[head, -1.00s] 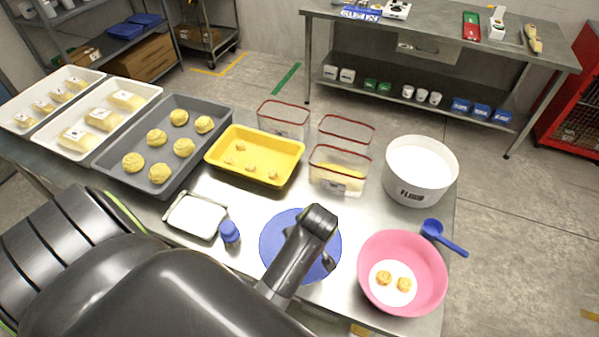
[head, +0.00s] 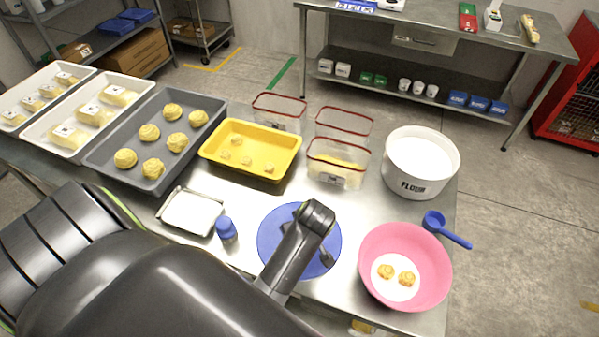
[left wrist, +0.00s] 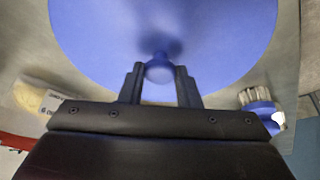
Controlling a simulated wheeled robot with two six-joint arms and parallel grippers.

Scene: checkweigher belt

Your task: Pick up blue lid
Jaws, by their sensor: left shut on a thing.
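The blue lid (head: 275,235) is a flat round disc at the front middle of the steel table in the head view. It fills the upper part of the left wrist view (left wrist: 95,35), with a round blue knob (left wrist: 159,69) at its middle. My left gripper (left wrist: 160,85) has one finger on each side of the knob and is shut on it. In the head view my left gripper (head: 325,258) is over the lid, and my arm covers part of the disc. I cannot tell whether the lid touches the table. My right gripper is not in view.
A pink bowl (head: 440,260) is close right of the lid, with a blue scoop (head: 445,229) behind it. A small blue object (head: 226,229) and a white tray (head: 193,212) are left. Clear red-rimmed boxes (head: 338,162), a yellow tray (head: 250,150) and a flour tub (head: 420,165) stand behind.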

